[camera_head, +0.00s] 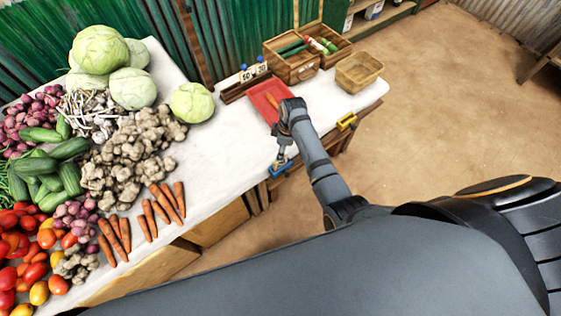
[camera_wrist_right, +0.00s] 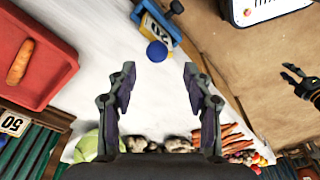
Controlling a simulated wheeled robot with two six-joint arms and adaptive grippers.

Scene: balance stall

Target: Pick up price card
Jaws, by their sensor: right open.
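A price card (camera_wrist_right: 158,38) with a dark number, a blue holder and a round blue knob lies at the front edge of the white table in the right wrist view. In the head view its blue holder (camera_head: 280,166) shows at the table's front edge, partly hidden by my right gripper (camera_head: 282,150). In the wrist view my right gripper (camera_wrist_right: 160,68) is open and empty, with the card and knob beyond its fingertips. Dark fingers at the right edge of the wrist view look like my left gripper (camera_wrist_right: 297,75); their opening is unclear.
A red tray (camera_head: 261,107) with a carrot lies beside my right wrist. Behind it, more price cards (camera_head: 253,70) stand by wooden boxes (camera_head: 293,68). A basket (camera_head: 358,71) is at the right end. Vegetables (camera_head: 130,150) cover the left. The white tabletop (camera_head: 222,140) is clear between.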

